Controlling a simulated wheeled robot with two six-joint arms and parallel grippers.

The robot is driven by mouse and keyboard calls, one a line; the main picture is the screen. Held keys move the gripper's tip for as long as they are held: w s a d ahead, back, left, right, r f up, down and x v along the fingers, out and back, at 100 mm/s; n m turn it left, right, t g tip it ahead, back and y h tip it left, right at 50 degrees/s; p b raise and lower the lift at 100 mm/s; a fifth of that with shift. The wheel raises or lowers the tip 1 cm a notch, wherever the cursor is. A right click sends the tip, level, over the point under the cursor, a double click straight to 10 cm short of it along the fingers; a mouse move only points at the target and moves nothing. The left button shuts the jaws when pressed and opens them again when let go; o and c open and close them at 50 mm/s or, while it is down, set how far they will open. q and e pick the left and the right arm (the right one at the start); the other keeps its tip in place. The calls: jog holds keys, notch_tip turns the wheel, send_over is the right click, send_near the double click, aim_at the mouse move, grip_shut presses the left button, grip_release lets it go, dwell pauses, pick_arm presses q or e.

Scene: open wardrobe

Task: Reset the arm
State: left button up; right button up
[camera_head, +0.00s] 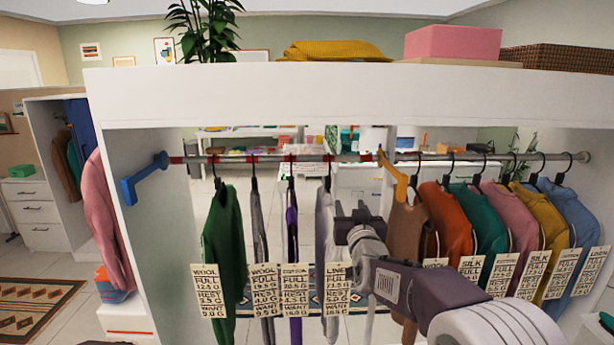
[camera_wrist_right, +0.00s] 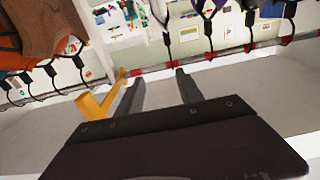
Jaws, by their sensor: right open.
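My right gripper (camera_head: 357,213) is in front of the wardrobe, below the hanging rail (camera_head: 350,158), between the lilac-grey garment (camera_head: 325,225) and the brown garment (camera_head: 407,235). In the right wrist view its two fingers (camera_wrist_right: 160,90) are apart with nothing between them. The yellow bracket (camera_head: 393,175) on the rail also shows in the wrist view (camera_wrist_right: 100,103), close beside one finger; I cannot tell whether they touch. My right arm comes in from the lower right and covers part of the brown garment. My left gripper is not in view.
A green garment (camera_head: 224,240) and several others hang left of my gripper. Orange (camera_head: 447,222), pink (camera_head: 512,218) and blue (camera_head: 574,220) garments hang at right. Paper tags hang low. A blue bracket (camera_head: 145,178) is at the rail's left. A pink box (camera_head: 453,42) stands on top.

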jog(key=s+d+f+g, duration=0.35)
jog(key=s+f, duration=0.25)
jog(key=f, duration=0.3)
jog(key=s+d+f+g, duration=0.2)
jog(key=s+f+g, duration=0.2)
jog(key=s+f, duration=0.4)
jog(key=s+f+g, duration=0.5)
jog(key=s+f, duration=0.2)
jog(key=s, duration=0.3)
jog(key=s+d+f+g, duration=0.1)
jog(key=s+f+g, duration=0.3)
jog(key=s+f, duration=0.4)
jog(key=s, duration=0.3)
jog(key=shift+s+m+g, duration=0.25)
jog(key=shift+m+g, duration=0.05)
jog(key=shift+g, duration=0.05)
